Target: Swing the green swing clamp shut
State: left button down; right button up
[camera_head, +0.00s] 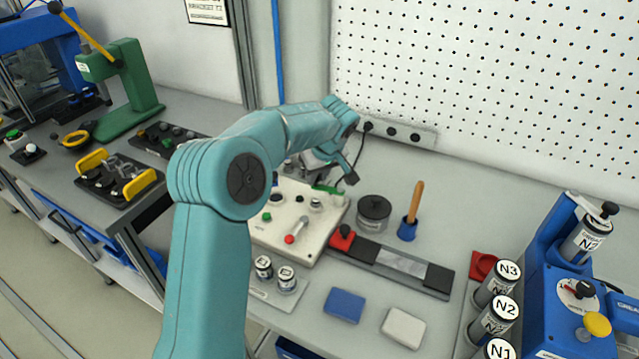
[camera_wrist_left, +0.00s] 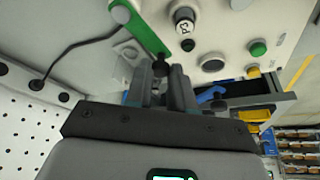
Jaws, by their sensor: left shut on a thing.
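The green swing clamp (camera_head: 327,189) is a flat green arm at the back right of a pale fixture plate (camera_head: 268,236). In the left wrist view the green arm (camera_wrist_left: 148,32) runs from a pale round pivot to a dark tip. My left gripper (camera_head: 318,171) is at the clamp, its fingers partly hidden behind my arm in the head view. In the left wrist view my left gripper (camera_wrist_left: 165,78) is shut on the clamp's dark end. My right gripper is not in view.
A grey round pot (camera_head: 374,211) and a wooden-handled brush (camera_head: 414,205) stand right of the plate. Two small canisters (camera_head: 275,272) are in front of it. A blue block (camera_head: 345,305) and a white block (camera_head: 403,328) lie nearer. A pegboard wall (camera_head: 500,90) is behind.

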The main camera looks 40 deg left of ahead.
pick_arm(q)
jog(key=shift+s+d+f+n+g+b, duration=0.1)
jog(key=shift+s+d+n+g+b, duration=0.15)
jog(key=shift+n, duration=0.25)
jog(key=shift+s+d+f+n+g+b, duration=0.1)
jog(key=shift+n+b, duration=0.2)
jog(key=shift+n, duration=0.2)
jog(key=shift+s+d+r+n+g+b, duration=0.15)
jog(key=shift+s+d+n+g+b, duration=0.15)
jog(key=shift+n, duration=0.6)
jog(key=shift+s+d+r+n+g, duration=0.1)
jog(key=shift+s+d+n+g, duration=0.2)
jog(key=shift+n, duration=0.55)
jog(key=shift+s+d+n+g, duration=0.15)
jog(key=shift+d+n+g, duration=0.25)
jog(key=shift+n, duration=0.45)
jog(key=c, duration=1)
grip_release()
jog(key=shift+d, duration=0.1)
jog(key=p+v, duration=0.4)
jog(key=v, duration=1.2)
jog(key=shift+r, duration=0.2)
jog(key=shift+s+f, duration=0.1)
